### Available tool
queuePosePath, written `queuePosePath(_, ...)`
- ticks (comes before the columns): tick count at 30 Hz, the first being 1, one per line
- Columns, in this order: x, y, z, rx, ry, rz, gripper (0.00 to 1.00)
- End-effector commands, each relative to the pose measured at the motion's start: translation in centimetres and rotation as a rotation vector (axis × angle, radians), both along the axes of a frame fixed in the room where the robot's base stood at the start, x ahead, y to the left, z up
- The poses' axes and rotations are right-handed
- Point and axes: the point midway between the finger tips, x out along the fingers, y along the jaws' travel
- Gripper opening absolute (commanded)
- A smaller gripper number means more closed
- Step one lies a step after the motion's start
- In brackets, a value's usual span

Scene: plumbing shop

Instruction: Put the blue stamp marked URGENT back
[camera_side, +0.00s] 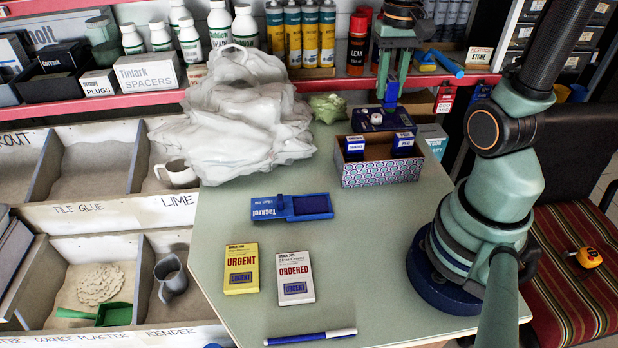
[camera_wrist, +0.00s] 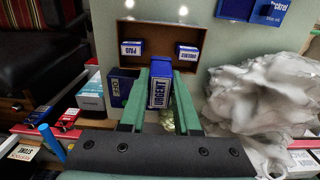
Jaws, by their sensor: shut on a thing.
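My gripper (camera_wrist: 160,75) is shut on the blue stamp (camera_wrist: 160,92), whose label reads URGENT in the wrist view. In the side view the stamp (camera_side: 391,92) hangs between the green fingers, raised behind the patterned box. The open-topped stamp box (camera_side: 382,175) stands on the table with a blue and white patterned front. One blue stamp (camera_side: 355,148) stands at its left and another (camera_side: 404,143) at its right, with a bare gap between them. The wrist view shows the box's brown inside (camera_wrist: 158,36). The held stamp's lower face is hidden.
A blue device with a white dial (camera_side: 376,118) sits behind the box. An open blue ink pad (camera_side: 291,207), a yellow card (camera_side: 241,268), a white ORDERED card (camera_side: 295,277) and a marker (camera_side: 310,337) lie in front. A crumpled white heap (camera_side: 240,120) is left.

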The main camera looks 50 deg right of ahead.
Motion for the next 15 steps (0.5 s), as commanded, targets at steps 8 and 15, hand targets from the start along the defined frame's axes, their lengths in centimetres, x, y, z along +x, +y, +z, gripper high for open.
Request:
queuePosePath(8, -0.1, 0.1, -6.9, 0.004, 0.007, 0.002, 0.0)
queuePosePath(15, 0.1, 0.0, -9.9, 0.001, 0.001, 0.002, 0.0)
